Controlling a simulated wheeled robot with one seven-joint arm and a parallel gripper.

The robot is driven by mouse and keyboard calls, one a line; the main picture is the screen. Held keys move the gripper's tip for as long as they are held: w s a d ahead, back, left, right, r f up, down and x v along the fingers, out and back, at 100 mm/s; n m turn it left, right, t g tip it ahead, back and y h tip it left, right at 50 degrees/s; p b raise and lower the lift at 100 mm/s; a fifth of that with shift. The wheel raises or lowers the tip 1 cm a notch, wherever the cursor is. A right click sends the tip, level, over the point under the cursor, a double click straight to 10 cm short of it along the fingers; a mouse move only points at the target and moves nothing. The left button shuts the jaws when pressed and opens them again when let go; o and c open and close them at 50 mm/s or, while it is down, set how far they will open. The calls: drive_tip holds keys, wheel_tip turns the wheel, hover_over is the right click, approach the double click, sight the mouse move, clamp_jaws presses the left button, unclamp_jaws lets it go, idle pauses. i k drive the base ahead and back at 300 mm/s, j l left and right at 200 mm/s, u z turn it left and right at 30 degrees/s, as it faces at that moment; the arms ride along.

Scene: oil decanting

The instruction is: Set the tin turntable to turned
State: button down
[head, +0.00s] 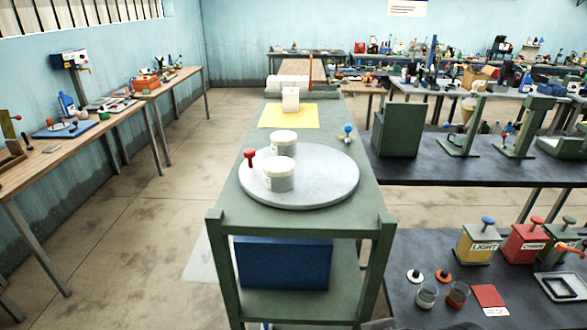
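The tin turntable (325,180) is a round pale grey disc on the near part of a green bench. A red knob (249,157) stands up at its left rim. Two white tubs stand on it: a near tub (279,178) left of the middle and a far tub (284,142) close behind it. A small blue-topped peg (348,133) stands just behind the disc at the right. I cannot tell from this one view how far the disc is turned. My gripper is not in view.
The green bench (245,220) has a yellow mat (288,115) with a pale block (291,99) behind the turntable. A blue box (283,262) sits on its lower shelf. Dark tables with tins (478,244) and beakers stand at right. Floor at left is open.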

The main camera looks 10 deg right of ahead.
sight(325, 176)
drive_tip(key=j+u, duration=0.1)
drive_tip(key=j, duration=0.35)
drive_tip(key=i+j+u, duration=0.1)
drive_tip(key=j, duration=0.35)
drive_tip(key=i+j+u, duration=0.15)
drive_tip(key=j, duration=0.3)
drive_tip(key=i+j+u, duration=0.1)
drive_tip(key=j, duration=0.35)
drive_tip(key=i+j+u, duration=0.2)
drive_tip(key=i, duration=0.3)
drive_tip(key=i+u, duration=0.2)
drive_tip(key=i, duration=0.3)
drive_tip(key=i+l, duration=0.1)
drive_tip(key=i+u, duration=0.05)
